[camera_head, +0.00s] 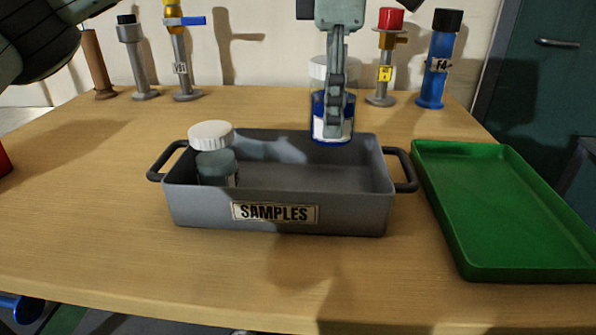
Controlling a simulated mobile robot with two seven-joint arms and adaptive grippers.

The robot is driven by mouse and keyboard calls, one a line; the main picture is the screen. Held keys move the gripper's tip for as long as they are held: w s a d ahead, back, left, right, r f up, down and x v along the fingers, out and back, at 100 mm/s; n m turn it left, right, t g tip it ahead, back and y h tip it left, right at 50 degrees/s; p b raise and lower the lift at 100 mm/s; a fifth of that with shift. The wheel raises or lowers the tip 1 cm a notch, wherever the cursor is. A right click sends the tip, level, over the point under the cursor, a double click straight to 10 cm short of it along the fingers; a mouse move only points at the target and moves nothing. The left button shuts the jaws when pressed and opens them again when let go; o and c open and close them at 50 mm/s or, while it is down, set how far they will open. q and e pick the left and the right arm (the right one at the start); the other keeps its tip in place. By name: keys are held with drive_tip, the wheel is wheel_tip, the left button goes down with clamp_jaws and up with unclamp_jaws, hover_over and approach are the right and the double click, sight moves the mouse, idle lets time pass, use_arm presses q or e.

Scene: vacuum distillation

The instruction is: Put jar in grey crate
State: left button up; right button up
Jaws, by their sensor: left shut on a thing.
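My left gripper (336,128) comes down from the top middle and is shut on a jar (319,115) with a white lid and a blue-and-white label. The gripper fingers hide part of this jar. The jar is upright over the back right part of the grey crate (345,213), its bottom near the level of the back rim. Another jar (214,160), with a white lid and a grey-blue body, stands in the left end of the crate. The crate has dark side handles and a SAMPLES label. My right gripper is not in view.
An empty green tray (500,215) lies to the right of the crate. Several valve-like posts stand along the back, among them a blue one (436,65) and a red-topped one (386,60). The middle and right of the crate floor look clear.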

use_arm(q)
wheel_tip(320, 180, down, 4)
drive_tip(key=shift+s+f, duration=0.1)
drive_tip(key=shift+s, duration=0.05)
wheel_tip(320, 180, down, 5)
drive_tip(key=shift+f, duration=0.15)
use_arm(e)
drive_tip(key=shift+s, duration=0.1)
use_arm(q)
drive_tip(key=shift+f, duration=0.1)
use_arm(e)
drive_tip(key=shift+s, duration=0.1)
use_arm(q)
drive_tip(key=o, duration=1.4)
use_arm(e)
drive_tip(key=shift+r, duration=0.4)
